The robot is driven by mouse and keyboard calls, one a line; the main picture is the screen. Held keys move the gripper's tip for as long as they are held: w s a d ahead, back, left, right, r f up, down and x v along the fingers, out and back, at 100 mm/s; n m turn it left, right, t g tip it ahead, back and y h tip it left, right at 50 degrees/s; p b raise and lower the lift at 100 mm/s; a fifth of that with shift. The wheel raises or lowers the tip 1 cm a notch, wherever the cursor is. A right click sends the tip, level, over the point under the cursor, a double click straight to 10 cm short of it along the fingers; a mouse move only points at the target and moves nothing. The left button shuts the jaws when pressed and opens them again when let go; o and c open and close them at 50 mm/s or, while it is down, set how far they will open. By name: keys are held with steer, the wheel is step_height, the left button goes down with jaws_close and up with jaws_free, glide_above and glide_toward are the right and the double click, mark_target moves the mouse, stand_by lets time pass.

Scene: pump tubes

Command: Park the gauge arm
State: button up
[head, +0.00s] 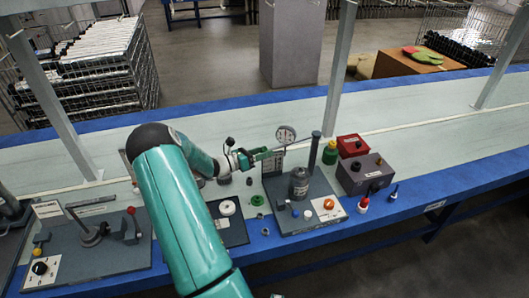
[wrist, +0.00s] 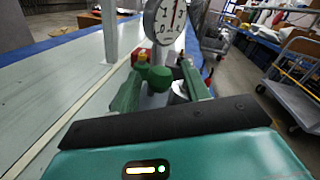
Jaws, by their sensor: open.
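The gauge (head: 286,134) is a round white dial on the gauge arm (head: 299,143), which reaches left from an upright grey post (head: 315,150) on a dark base plate. My gripper (head: 258,156) is open at the left end of this arm, just left of and below the dial. In the wrist view the dial (wrist: 165,20) stands upright ahead of my gripper (wrist: 161,77). A rounded green piece (wrist: 158,78) shows between the spread fingers. I cannot tell whether either finger touches it. The parking place is not clear to me.
A grey cylinder (head: 299,183) stands on the base plate. A green bottle (head: 330,153), red box (head: 351,145) and dark grey box (head: 365,174) crowd the right. Another fixture (head: 91,234) stands left. The bench behind is mostly clear, apart from uprights (head: 341,70).

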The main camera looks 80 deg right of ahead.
steer(key=shift+s+d, duration=0.3)
steer(key=shift+s, duration=0.05)
jaws_close()
